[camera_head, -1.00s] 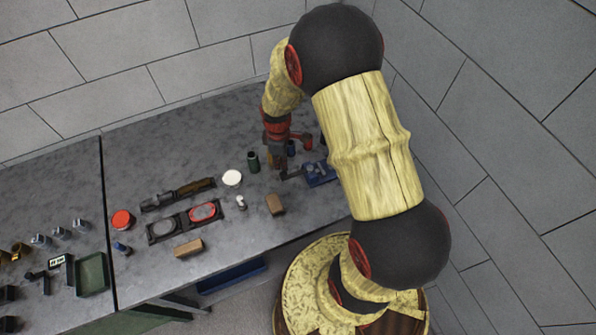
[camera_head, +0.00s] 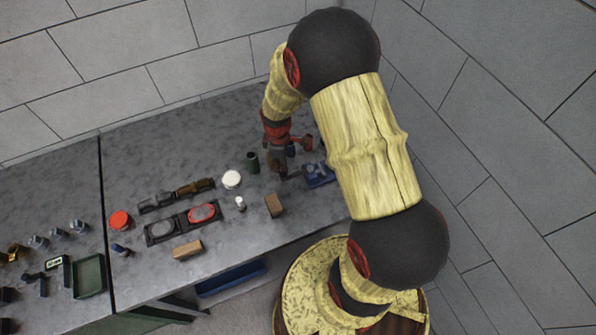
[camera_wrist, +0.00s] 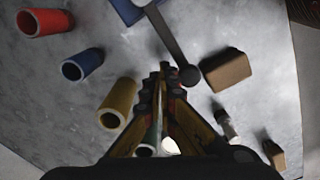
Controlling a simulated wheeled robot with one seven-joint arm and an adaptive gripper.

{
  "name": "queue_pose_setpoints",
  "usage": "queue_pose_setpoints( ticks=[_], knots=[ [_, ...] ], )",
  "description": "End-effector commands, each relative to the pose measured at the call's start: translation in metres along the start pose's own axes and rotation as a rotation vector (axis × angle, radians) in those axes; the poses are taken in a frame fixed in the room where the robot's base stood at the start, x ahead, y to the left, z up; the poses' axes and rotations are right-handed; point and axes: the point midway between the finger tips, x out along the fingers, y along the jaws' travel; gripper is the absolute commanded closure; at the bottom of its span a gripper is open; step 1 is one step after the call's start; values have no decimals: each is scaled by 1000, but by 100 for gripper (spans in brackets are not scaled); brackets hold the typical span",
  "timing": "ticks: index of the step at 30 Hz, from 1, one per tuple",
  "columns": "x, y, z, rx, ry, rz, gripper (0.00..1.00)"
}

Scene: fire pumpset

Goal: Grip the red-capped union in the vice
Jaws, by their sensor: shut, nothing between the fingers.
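A small blue vice (camera_head: 319,175) with a grey bar stands on the bench beside my gripper (camera_head: 280,170). In the wrist view, part of its blue body (camera_wrist: 130,8) and the dark bar (camera_wrist: 178,50) show at the top. My gripper (camera_wrist: 160,72) points down at the bench with its fingers together and nothing between them, just left of the bar's knobbed end. I cannot make out a red-capped union in either view. The vice jaws are too small or cut off to tell what is in them.
A brown block (camera_wrist: 226,70) lies right. A double tray (camera_head: 183,222), a red-topped round piece (camera_head: 120,220) and a white disc (camera_head: 231,180) lie left along the bench.

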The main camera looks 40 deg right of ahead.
Motion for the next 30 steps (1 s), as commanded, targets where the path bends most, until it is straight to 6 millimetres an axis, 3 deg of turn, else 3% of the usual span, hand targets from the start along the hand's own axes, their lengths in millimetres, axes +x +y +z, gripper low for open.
queue_pose_setpoints(
  ticks=[30],
  knots=[
    [0,-19,5,0,0,0,100]
  ],
)
